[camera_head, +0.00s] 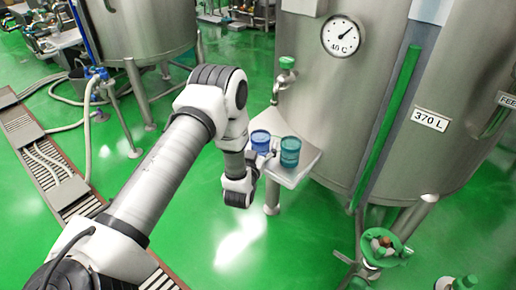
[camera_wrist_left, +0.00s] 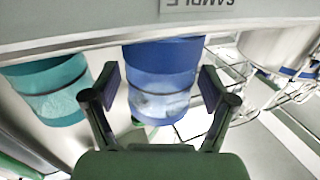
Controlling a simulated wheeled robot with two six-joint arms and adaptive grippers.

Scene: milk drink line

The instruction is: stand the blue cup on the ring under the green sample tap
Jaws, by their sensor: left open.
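The blue cup (camera_head: 260,139) stands on a small metal shelf (camera_head: 312,157) fixed to the tank, beside a teal cup (camera_head: 290,150). My left gripper (camera_head: 268,156) is at the blue cup, partly hidden by my own wrist in the head view. In the left wrist view the open fingers (camera_wrist_left: 158,88) reach either side of the blue cup (camera_wrist_left: 160,60), with gaps showing. The teal cup (camera_wrist_left: 50,92) is outside the left finger there. The green sample tap (camera_head: 286,63) is on the tank above and behind the shelf. I cannot make out the ring. My right gripper is out of view.
The large tank (camera_head: 345,100) with a dial stands behind the shelf. A green vertical pipe (camera_head: 388,125) runs down its front. A label plate (camera_wrist_left: 202,6) shows upside down at the top of the wrist view.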

